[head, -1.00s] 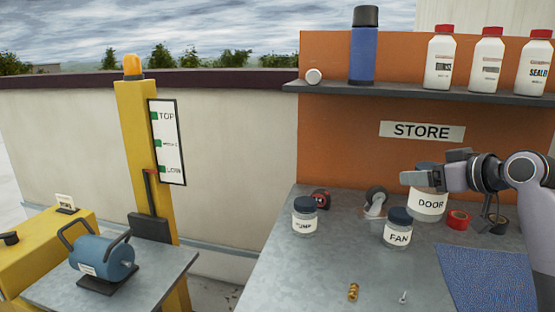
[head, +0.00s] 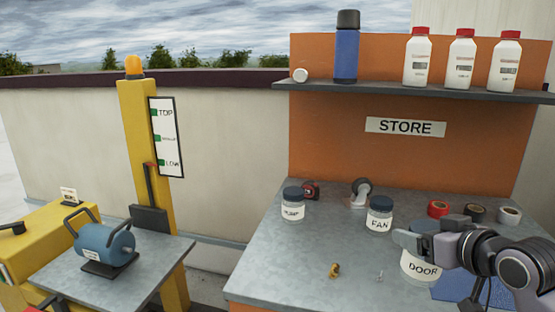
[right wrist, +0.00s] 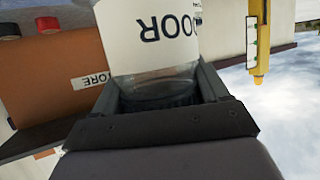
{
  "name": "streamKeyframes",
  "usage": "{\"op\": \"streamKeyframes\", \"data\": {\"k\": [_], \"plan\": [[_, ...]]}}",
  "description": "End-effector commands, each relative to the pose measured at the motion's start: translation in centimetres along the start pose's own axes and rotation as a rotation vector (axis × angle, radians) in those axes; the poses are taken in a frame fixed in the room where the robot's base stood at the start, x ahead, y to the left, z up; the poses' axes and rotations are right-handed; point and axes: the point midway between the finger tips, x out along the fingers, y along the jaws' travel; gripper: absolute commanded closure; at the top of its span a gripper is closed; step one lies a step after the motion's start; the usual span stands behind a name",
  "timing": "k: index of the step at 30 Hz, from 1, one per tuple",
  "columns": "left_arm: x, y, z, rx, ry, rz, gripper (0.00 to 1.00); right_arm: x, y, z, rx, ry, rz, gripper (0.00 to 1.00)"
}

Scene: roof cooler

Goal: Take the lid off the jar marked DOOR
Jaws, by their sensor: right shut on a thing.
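The jar marked DOOR (head: 420,268) is clear with a white label and stands upright over the front right of the bench. My right gripper (head: 428,237) is shut around its top, at the lid. The fingers hide most of the lid in the head view. In the right wrist view, the jar (right wrist: 160,35) appears upside down, with its dark lid (right wrist: 160,100) between the fingers. I cannot tell whether the jar's base touches the bench. My left gripper is not in view.
The PUMP jar (head: 292,207) and FAN jar (head: 379,215) stand on the bench (head: 290,262). Several tape rolls, one red (head: 438,209), lie behind my gripper. A brass fitting (head: 335,270) and a small metal piece (head: 380,276) lie in front. A blue mat (head: 450,289) is partly hidden.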

Motion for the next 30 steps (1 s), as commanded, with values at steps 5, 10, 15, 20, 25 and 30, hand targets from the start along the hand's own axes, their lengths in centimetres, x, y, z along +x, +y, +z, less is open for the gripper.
{"op": "streamKeyframes", "data": {"k": [5,10,15,20,25,30], "plan": [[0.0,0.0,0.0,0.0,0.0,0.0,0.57,-1.7,-2.5,4.4,0.029,-0.004,0.058,0.81],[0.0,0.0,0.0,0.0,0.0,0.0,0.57,-3.3,-4.7,8.2,0.056,-0.004,0.116,0.81],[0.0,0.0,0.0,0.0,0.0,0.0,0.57,-4.7,-6.6,11.8,0.082,-0.005,0.17,0.81],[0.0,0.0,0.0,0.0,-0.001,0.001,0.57,-5.7,-7.9,14.2,0.097,-0.003,0.211,0.81],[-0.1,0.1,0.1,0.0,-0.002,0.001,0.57,-6.1,-8.3,14.8,0.102,0.003,0.229,0.81],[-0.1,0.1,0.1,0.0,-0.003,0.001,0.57,-6.0,-8.2,14.8,0.096,0.002,0.228,0.81]]}}
